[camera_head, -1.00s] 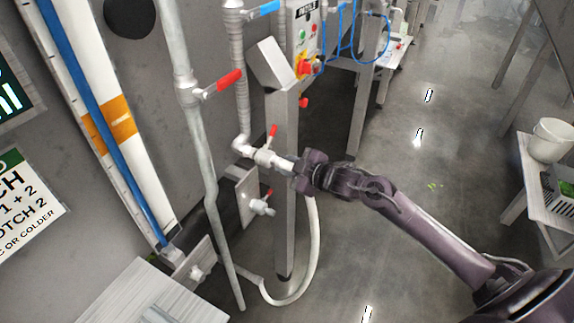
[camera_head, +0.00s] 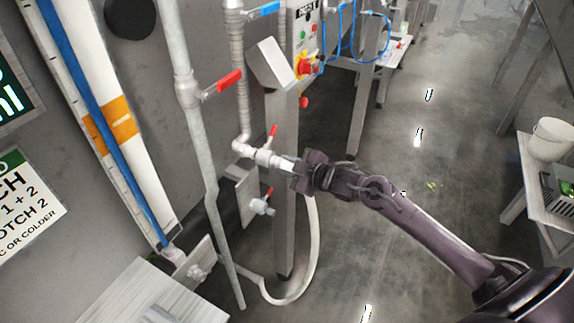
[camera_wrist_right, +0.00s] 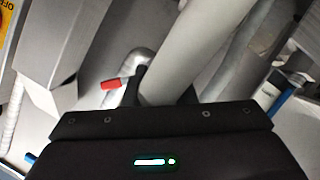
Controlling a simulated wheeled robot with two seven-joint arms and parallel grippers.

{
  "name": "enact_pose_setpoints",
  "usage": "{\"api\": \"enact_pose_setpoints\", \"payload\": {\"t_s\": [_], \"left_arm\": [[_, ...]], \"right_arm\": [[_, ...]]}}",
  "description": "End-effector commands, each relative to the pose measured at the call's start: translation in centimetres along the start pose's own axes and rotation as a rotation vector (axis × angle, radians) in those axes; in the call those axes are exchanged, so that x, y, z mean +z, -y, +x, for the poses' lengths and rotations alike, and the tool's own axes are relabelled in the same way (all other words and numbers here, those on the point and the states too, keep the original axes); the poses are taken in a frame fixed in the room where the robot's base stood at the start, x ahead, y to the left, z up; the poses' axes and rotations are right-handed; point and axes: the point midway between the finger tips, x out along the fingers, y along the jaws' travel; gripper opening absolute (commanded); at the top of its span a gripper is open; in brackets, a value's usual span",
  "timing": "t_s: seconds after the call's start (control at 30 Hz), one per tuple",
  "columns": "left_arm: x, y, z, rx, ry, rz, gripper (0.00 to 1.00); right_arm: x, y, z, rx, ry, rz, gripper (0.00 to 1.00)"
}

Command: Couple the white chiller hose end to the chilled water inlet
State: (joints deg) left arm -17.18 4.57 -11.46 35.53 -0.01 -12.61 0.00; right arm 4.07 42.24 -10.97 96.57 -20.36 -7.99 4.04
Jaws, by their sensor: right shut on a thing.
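The white chiller hose (camera_head: 312,250) hangs in a loop from my right gripper down to a low fitting near the wall. My right gripper (camera_head: 300,172) is shut on the hose end, right at a white pipe fitting with a red lever valve (camera_head: 267,156). The hose end and the inlet mouth are mostly hidden by the gripper, so I cannot tell whether they are joined. In the right wrist view the hose (camera_wrist_right: 200,45) rises from the gripper, with the red lever (camera_wrist_right: 113,83) to its left. My left gripper is not in view.
A second valve with a red handle (camera_head: 262,206) sits below on a plate. A steel post (camera_head: 283,220) stands just behind the hose. A control panel (camera_head: 306,40) is above. A white bucket (camera_head: 551,139) stands on a side table at right. Floor between is clear.

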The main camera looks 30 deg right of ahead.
Motion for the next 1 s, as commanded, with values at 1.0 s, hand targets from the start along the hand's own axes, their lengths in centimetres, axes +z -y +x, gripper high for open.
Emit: {"api": "enact_pose_setpoints", "payload": {"t_s": [1.0], "left_arm": [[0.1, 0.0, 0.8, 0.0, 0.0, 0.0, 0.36]], "right_arm": [[-0.9, -0.1, 2.0, 0.002, -0.003, 0.0, 0.0]]}}
